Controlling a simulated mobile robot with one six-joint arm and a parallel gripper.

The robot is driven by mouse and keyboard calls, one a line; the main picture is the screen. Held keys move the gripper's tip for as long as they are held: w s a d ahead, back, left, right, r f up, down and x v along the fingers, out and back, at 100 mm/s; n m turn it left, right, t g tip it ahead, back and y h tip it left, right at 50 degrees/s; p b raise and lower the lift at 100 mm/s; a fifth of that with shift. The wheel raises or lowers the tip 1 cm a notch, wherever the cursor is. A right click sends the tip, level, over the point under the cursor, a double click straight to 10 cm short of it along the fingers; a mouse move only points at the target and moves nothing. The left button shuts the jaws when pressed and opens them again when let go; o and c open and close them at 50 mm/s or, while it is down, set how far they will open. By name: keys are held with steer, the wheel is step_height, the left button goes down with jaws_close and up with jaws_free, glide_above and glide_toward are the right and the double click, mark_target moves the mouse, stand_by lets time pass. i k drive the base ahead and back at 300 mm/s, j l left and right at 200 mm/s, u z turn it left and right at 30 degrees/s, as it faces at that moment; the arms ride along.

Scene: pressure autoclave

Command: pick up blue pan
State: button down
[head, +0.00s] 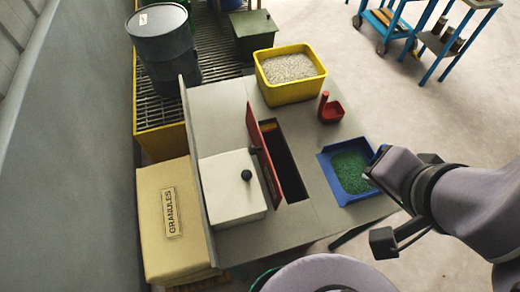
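The blue pan (328,182) sits on the right part of the grey worktop, near its front right corner. It is a square, shallow tray with green granules (350,171) in it. The end of my arm, with my gripper (374,176), comes in from the right and covers the pan's right edge in the picture. The fingers do not show clearly, so I cannot tell whether they are open or shut, or whether they touch the pan. The pan appears level on the worktop.
A narrow open slot (288,170) with a raised red lid (262,152) lies left of the pan. A red scoop (331,108) and a yellow bin of pale granules (290,88) stand behind it. A white box (232,188) with a black knob is at left. Open floor lies right.

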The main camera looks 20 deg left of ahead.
mark_target(343, 164)
steer(key=l+u, duration=0.4)
steer(key=i+l+u, duration=0.1)
steer(key=l+u, duration=0.65)
steer(key=j, duration=0.1)
